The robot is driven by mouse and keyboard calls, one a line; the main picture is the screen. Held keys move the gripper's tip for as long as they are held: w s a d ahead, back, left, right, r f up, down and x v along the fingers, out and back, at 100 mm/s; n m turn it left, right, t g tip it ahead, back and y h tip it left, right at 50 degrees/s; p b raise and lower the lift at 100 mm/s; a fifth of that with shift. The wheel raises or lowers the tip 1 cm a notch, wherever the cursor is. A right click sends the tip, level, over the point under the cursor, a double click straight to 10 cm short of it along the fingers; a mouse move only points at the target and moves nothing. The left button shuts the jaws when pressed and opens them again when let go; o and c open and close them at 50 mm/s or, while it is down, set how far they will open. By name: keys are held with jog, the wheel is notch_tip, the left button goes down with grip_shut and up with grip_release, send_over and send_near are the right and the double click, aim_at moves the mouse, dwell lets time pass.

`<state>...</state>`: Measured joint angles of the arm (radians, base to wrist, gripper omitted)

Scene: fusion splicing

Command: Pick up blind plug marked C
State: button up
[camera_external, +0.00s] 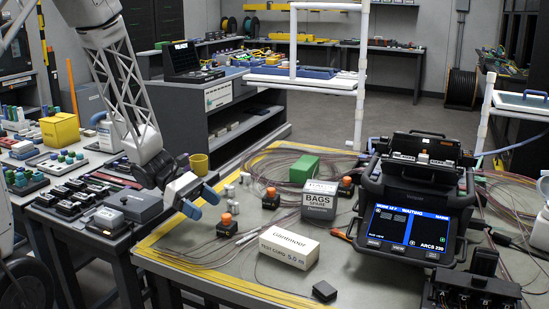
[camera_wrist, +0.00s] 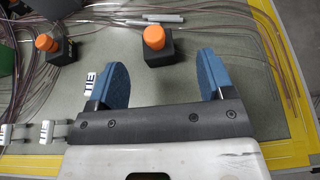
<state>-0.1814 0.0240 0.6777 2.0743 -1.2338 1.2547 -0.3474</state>
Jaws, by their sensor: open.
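Small pale plugs (camera_external: 230,191) stand close together on the grey mat just right of my gripper (camera_external: 201,201) in the external view. In the wrist view, one white lettered plug (camera_wrist: 90,78) shows beside the left finger, partly hidden by it. Two more white-topped plugs, a left one (camera_wrist: 5,133) and a right one (camera_wrist: 45,130), are at the lower left. I cannot make out a clear C on any of them. My gripper, with blue fingers, also shows in the wrist view (camera_wrist: 162,66); it is open and empty, above the mat.
Black blocks with orange knobs (camera_wrist: 154,40) stand ahead of the fingers among loose fibres. A white test coil box (camera_external: 289,248), a grey bags box (camera_external: 319,200), a green box (camera_external: 297,167) and the splicer (camera_external: 415,215) stand farther right. Yellow tape marks the mat's edge.

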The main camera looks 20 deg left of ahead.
aim_at(229, 223)
jog(key=shift+w+f+n, duration=0.2)
jog(key=shift+f+n, duration=0.1)
jog(key=shift+f, duration=0.2)
jog(key=shift+x, duration=1.25)
jog(key=shift+x, duration=2.6)
jog(key=shift+w, duration=0.1)
jog(key=c, duration=1)
